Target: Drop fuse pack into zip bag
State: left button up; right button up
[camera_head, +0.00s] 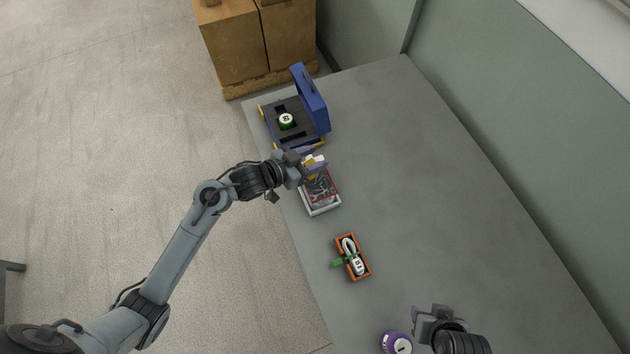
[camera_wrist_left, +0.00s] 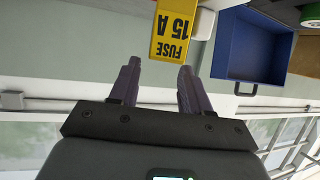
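My left gripper (camera_head: 313,161) has purple fingers and is over the table's left side, at the far end of the pale tray. In the left wrist view its fingers (camera_wrist_left: 158,64) are apart. The yellow fuse pack (camera_wrist_left: 173,32), marked "FUSE 15 A", is just beyond the fingertips, with a gap by the left finger. In the head view a yellow bit of it (camera_head: 309,165) shows by the fingers. What looks like the red-edged zip bag (camera_head: 321,188) lies in the tray, partly hidden by the gripper. My right gripper (camera_head: 424,311) is at the front; its opening is unclear.
A blue open case (camera_head: 313,97) with a green-and-white round item (camera_head: 286,121) stands beyond the left gripper. An orange box (camera_head: 365,268) holds a white item. A purple round item (camera_head: 396,343) is beside my right gripper. The table's right side is clear.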

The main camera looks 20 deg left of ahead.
pick_arm(q)
jog(key=shift+o, duration=1.3)
jog(key=p+v, duration=0.1)
jog(key=v, duration=0.9)
jog(key=shift+s+a, duration=0.25)
jog(key=shift+s, duration=0.05)
jog(key=shift+r, duration=0.1)
